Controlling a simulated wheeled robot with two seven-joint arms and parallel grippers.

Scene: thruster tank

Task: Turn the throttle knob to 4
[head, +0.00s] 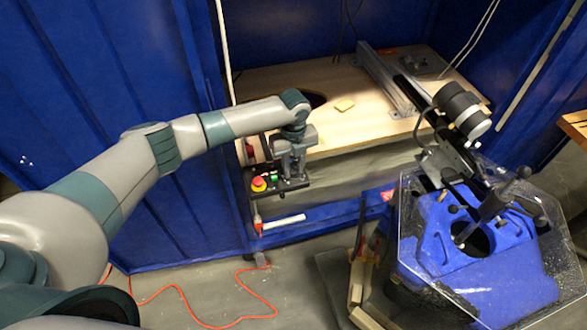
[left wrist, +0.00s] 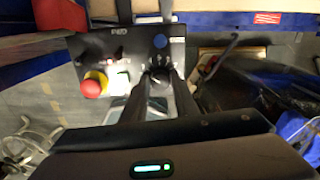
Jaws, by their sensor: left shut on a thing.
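The control panel (head: 266,195) is a small dark box on the front edge of the bench. In the left wrist view the panel (left wrist: 112,50) fills the upper middle. My left gripper (head: 291,174) points down over the panel's right part. In the left wrist view its two fingers (left wrist: 160,80) close around the throttle knob (left wrist: 160,74), a small dark knob below a blue button (left wrist: 160,41). The fingers hide most of the knob and its scale, so I cannot read its setting. My right gripper is not in view.
A red emergency stop on a yellow base (head: 258,184) sits on the panel left of the gripper, also in the left wrist view (left wrist: 94,84). A blue tank with a clear cover (head: 480,250) stands right. Blue walls (head: 110,120) surround the wooden bench (head: 350,110). An orange cable (head: 215,325) lies on the floor.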

